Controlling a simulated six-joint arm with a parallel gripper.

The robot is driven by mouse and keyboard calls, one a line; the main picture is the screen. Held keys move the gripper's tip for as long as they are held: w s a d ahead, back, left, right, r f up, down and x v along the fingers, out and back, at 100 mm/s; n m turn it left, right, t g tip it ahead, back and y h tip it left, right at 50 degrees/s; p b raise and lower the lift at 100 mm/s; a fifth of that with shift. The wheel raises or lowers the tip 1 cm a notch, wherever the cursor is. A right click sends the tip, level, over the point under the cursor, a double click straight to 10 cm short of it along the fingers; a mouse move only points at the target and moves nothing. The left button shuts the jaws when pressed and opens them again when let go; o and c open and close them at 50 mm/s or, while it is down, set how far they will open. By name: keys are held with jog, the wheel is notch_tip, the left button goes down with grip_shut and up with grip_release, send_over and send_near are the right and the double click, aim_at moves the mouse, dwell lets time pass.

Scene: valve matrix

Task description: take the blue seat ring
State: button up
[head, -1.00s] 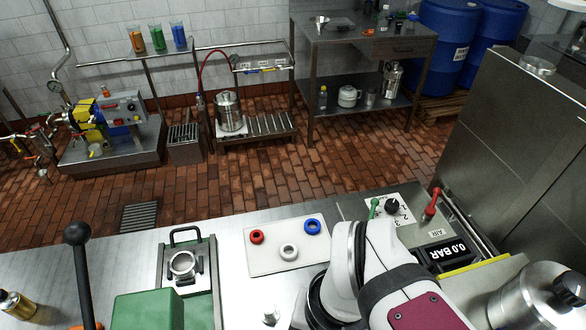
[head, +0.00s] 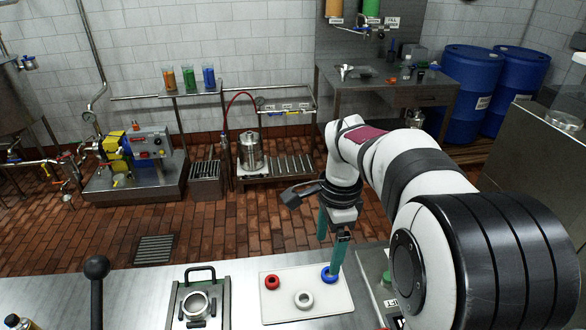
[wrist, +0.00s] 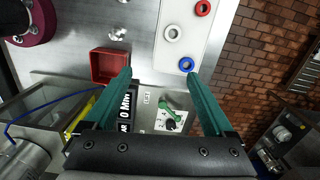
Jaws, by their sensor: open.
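The blue seat ring (head: 329,277) lies flat at the far right corner of a white tray (head: 330,307) on the steel bench. My gripper (head: 329,255) points down above that corner, and one green finger overlaps the ring in the head view. In the wrist view, my gripper (wrist: 158,75) is open with nothing between its fingers. There the blue ring (wrist: 186,64) appears just beyond the tip of the right finger, not centred between the fingers. Whether a finger touches the ring cannot be told.
A red ring (head: 272,282) and a white ring (head: 304,299) share the tray. A clamp fixture (head: 197,304) and a black-knobbed lever (head: 96,268) stand to the left. The wrist view shows a red open box (wrist: 109,66) and a control panel (wrist: 168,122) with a green handle.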

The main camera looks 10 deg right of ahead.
aim_at(329, 276)
jog(key=w+d+f+m, duration=0.45)
jog(key=w+f, duration=0.25)
jog(key=w, duration=0.2)
jog(key=shift+m+h, duration=0.3)
jog(key=shift+m, duration=0.15)
notch_tip(329, 276, down, 15)
jog(key=shift+f, duration=0.1)
grip_shut()
